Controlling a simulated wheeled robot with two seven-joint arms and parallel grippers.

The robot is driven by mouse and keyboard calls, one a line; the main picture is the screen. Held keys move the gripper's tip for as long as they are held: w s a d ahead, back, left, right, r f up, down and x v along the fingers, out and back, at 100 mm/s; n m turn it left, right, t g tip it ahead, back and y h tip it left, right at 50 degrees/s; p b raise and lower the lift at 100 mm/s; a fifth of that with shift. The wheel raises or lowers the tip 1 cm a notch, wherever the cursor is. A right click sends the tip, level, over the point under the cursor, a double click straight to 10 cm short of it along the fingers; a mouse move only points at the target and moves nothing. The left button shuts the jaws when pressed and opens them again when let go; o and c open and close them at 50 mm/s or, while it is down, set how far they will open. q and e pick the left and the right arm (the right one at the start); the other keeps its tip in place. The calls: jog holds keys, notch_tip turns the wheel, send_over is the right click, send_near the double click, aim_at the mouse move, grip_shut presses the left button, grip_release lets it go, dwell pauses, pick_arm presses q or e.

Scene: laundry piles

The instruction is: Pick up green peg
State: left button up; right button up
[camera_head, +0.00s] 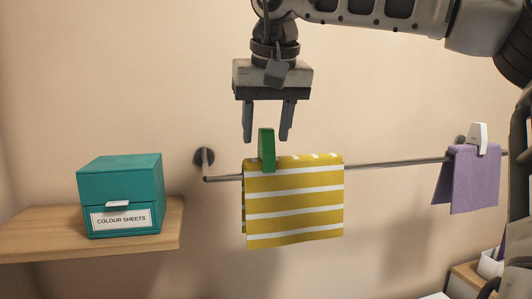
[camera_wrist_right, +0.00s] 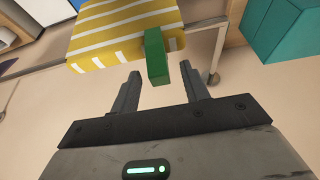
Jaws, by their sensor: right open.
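The green peg (camera_head: 266,148) stands upright, clipped on the top edge of a yellow and white striped cloth (camera_head: 294,208) that hangs over a wall rail. My right gripper (camera_head: 265,138) is above the peg, pointing down, with its two fingers apart and empty. The peg's top lies between and around the level of the fingertips. In the right wrist view the green peg (camera_wrist_right: 156,57) shows between the fingers of my right gripper (camera_wrist_right: 160,78), with gaps visible on both sides. The striped cloth (camera_wrist_right: 120,32) lies beyond it. My left gripper is in neither view.
The metal rail (camera_head: 395,163) runs along the wall. A purple cloth (camera_head: 473,178) with a white peg (camera_head: 477,138) hangs at its right. A teal box (camera_head: 120,180) labelled "COLOUR SHEETS" stands on a wooden shelf (camera_head: 40,235) at left. A crate or box with items shows at bottom right.

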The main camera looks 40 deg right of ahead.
jog(key=shift+w+d+f, duration=0.1)
jog(key=shift+f, duration=0.3)
grip_shut()
jog(key=shift+r, duration=0.15)
